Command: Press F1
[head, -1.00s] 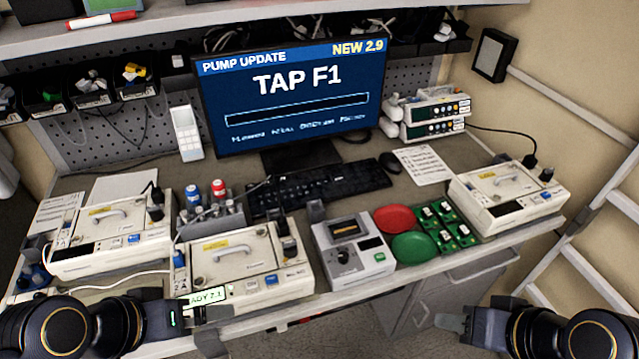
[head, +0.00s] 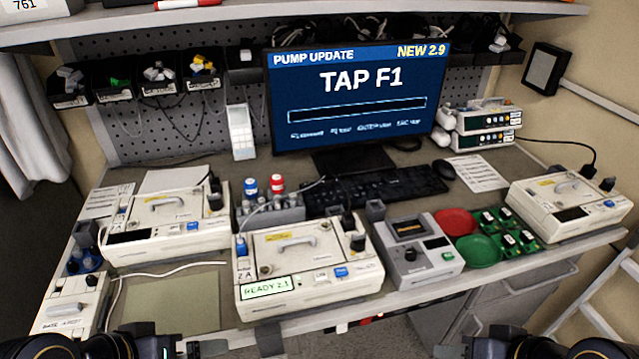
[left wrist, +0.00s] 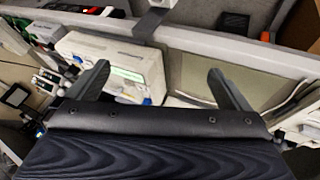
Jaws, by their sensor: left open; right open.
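The black keyboard (head: 375,196) lies on the bench in front of the monitor (head: 357,98); its single keys are too small to read. The monitor shows "PUMP UPDATE", "NEW 2.9" and "TAP F1" above an empty bar. My left gripper (head: 200,347) is at the bottom edge of the head view, in front of the bench and far from the keyboard. In the left wrist view its two fingers (left wrist: 160,82) are apart with nothing between them. My right gripper (head: 458,347) is low at the bottom edge, apart from everything, open and empty.
A pump (head: 305,268) reading "READY 2.1" stands between my left gripper and the keyboard. A grey device (head: 418,250), a red disc (head: 456,222) and a green disc (head: 478,250) lie right of it. More pumps stand left (head: 165,222) and right (head: 570,205). A bare mat (head: 165,300) lies front left.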

